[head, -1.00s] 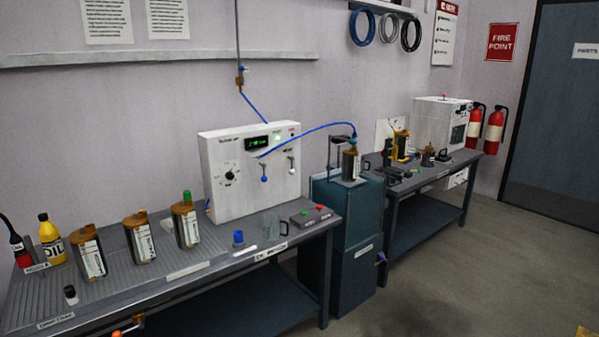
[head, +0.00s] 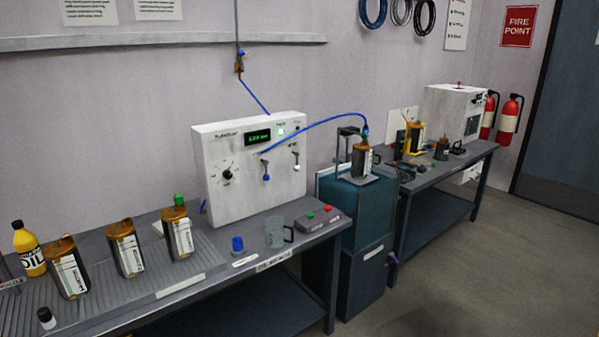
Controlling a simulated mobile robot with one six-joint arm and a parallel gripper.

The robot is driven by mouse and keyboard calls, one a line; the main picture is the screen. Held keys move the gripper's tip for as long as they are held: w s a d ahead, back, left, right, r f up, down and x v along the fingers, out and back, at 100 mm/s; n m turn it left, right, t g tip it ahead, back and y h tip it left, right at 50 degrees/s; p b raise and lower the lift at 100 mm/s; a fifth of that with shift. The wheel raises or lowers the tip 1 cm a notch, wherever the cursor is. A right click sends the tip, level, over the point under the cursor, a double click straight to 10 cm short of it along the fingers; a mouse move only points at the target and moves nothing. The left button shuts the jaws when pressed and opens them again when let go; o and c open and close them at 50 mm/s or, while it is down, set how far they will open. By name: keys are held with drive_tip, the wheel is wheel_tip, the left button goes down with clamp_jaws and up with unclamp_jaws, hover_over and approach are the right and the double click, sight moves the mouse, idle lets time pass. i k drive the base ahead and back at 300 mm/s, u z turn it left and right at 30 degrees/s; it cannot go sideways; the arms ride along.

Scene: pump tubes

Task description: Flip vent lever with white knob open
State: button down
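The white control box (head: 235,165) stands on the near bench against the wall. Its face has a lit green display, a dial and two levers. The vent lever's white knob (head: 297,168) hangs low at the right of the face, below a small label. A lever with a blue knob (head: 266,177) hangs to its left. A blue hose (head: 318,127) runs from the box face to a pump tube (head: 361,160) in the stand on the teal cabinet. My gripper is not in view.
Several brown tubes (head: 126,250) stand on the ribbed mat at left, beside a yellow oil bottle (head: 29,250). A blue cap (head: 238,244), a clear mug (head: 275,232) and a button box (head: 320,218) sit before the control box. Floor (head: 450,280) at right is clear.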

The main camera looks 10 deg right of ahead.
sight(297, 167)
drive_tip(key=k, duration=0.65)
drive_tip(key=u, duration=0.4)
drive_tip(key=i, duration=1.6)
drive_tip(key=z, duration=0.55)
